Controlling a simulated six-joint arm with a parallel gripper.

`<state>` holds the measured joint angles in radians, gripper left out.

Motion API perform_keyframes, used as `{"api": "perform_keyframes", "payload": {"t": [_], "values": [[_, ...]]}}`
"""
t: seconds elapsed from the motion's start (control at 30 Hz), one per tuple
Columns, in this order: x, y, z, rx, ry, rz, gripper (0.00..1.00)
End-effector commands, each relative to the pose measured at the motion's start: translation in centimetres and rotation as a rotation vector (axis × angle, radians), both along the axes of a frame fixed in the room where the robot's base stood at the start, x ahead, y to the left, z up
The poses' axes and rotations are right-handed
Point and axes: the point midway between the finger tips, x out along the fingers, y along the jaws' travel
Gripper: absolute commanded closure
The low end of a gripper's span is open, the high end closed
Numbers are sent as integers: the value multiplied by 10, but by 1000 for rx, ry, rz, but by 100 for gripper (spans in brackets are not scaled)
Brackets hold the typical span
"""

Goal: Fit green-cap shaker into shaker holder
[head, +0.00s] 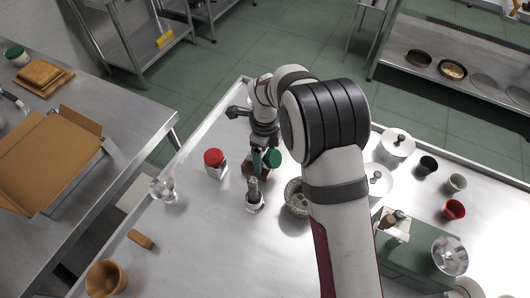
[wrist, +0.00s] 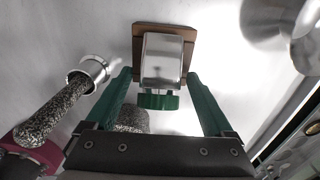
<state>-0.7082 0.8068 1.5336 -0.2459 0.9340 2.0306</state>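The green-cap shaker has a steel body (wrist: 162,62) and a green cap (wrist: 158,101). In the head view its green cap (head: 273,158) shows beside my gripper (head: 263,161), partly hidden by my arm. The brown wooden shaker holder (wrist: 182,32) lies at the far end of the shaker body in the wrist view; its brown side (head: 258,172) also shows in the head view. The body overlaps the holder, but I cannot tell how deep it sits. My gripper's green fingers (wrist: 160,104) are spread on both sides of the cap, with a gap on each side.
A red-cap shaker (head: 215,161) stands to the left. A steel cup with a speckled pestle (head: 254,192) and a stone mortar (head: 296,197) stand close in front. White lidded pots (head: 397,146) are at the right.

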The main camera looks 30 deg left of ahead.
Motion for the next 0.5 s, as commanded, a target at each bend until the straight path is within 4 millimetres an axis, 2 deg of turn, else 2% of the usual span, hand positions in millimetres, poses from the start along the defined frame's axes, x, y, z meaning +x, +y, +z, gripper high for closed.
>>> {"api": "perform_keyframes", "payload": {"t": [0.17, 0.27, 0.37, 0.5], "values": [[0, 0, 2, 0, -1, 0, 13], [1, 0, 14, 1, -2, -1, 13], [1, 0, 39, 3, -4, -1, 13], [1, -1, 81, 3, -5, 0, 13]]}}
